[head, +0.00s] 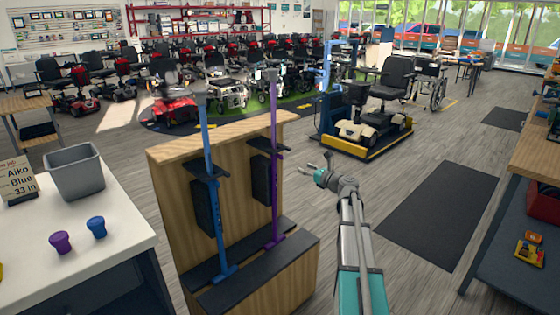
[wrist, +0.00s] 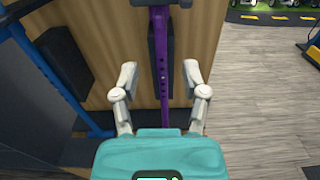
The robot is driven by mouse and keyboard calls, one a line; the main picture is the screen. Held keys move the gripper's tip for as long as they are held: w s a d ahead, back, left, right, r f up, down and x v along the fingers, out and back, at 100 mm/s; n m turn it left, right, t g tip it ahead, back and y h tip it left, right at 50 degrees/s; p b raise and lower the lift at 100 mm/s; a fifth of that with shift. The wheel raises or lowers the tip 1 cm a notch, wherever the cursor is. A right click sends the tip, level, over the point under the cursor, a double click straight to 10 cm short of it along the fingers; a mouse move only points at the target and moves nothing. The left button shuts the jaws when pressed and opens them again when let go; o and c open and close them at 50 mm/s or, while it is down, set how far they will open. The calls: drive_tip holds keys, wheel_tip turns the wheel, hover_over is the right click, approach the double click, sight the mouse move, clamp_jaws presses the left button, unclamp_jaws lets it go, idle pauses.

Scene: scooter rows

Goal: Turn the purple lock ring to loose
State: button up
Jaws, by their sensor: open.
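The purple post (head: 274,170) stands upright in the wooden stand, right of a similar blue post (head: 210,150). A dark bracket (head: 267,146) crosses the purple post partway up. I cannot clearly make out a separate lock ring on it. My gripper (head: 320,164) is open and empty, to the right of the purple post in the head view. In the wrist view, the purple post (wrist: 163,55) with a row of small holes appears between my open fingers (wrist: 160,77), beyond them. A dark piece on the post is cut off by that view's top edge.
The wooden stand (head: 170,190) has a dark base. At left, a white counter (head: 120,190) holds a grey bin (head: 75,172), a purple cup-like piece (head: 60,242), a blue one (head: 96,227) and a sign (head: 17,180).

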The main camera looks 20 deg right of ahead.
sight(283, 157)
drive_tip(key=shift+w+a, duration=0.1)
drive_tip(key=x, duration=1.3)
drive_tip(key=shift+w, duration=0.3)
drive_tip(key=shift+c, duration=0.2)
clamp_jaws()
